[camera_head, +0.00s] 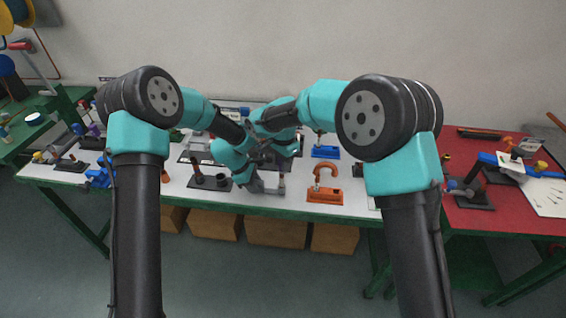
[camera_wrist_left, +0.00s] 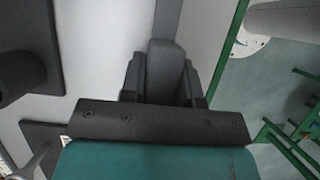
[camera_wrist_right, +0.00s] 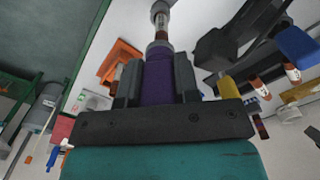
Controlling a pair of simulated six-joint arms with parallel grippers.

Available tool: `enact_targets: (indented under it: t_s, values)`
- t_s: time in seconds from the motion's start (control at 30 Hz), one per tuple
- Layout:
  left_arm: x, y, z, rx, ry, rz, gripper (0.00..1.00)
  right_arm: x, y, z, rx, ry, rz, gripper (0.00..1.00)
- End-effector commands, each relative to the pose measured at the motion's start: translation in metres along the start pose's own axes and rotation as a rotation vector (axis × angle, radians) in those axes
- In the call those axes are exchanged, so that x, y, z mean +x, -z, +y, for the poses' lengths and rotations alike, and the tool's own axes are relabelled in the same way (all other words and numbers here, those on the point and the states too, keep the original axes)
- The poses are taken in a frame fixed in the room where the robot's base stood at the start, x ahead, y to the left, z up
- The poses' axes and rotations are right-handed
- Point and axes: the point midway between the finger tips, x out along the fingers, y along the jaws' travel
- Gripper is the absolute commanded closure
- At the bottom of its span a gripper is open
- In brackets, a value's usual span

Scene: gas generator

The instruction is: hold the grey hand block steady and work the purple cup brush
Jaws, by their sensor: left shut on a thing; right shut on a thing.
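The grey hand block (camera_wrist_left: 166,62) stands between the fingers of my left gripper (camera_wrist_left: 164,78), which is shut on it. In the head view my left gripper (camera_head: 256,184) is low over the front edge of the white table, and the block is hard to make out there. My right gripper (camera_wrist_right: 155,80) is shut on the purple body of the cup brush (camera_wrist_right: 158,78). A shaft with a dark red band and a grey end (camera_wrist_right: 160,12) extends beyond the purple part, away from the fingers. In the head view my arms largely hide the right gripper and the brush.
An orange clamp-like piece on a base (camera_head: 325,186) stands right of the grippers. A dark base with upright parts (camera_head: 211,180) stands to their left. A blue piece (camera_head: 326,152) sits behind. A red table (camera_head: 490,215) adjoins at the right.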

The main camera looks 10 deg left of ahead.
Motion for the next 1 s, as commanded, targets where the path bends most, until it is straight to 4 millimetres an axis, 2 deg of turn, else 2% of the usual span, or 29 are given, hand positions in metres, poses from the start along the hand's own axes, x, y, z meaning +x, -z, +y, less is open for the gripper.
enact_targets:
  t_s: [1.0]
  values:
    - [0.001,0.000,-0.001,0.000,0.002,0.000,1.00,-0.047,-0.003,-0.001,-0.002,0.002,0.000,0.94]
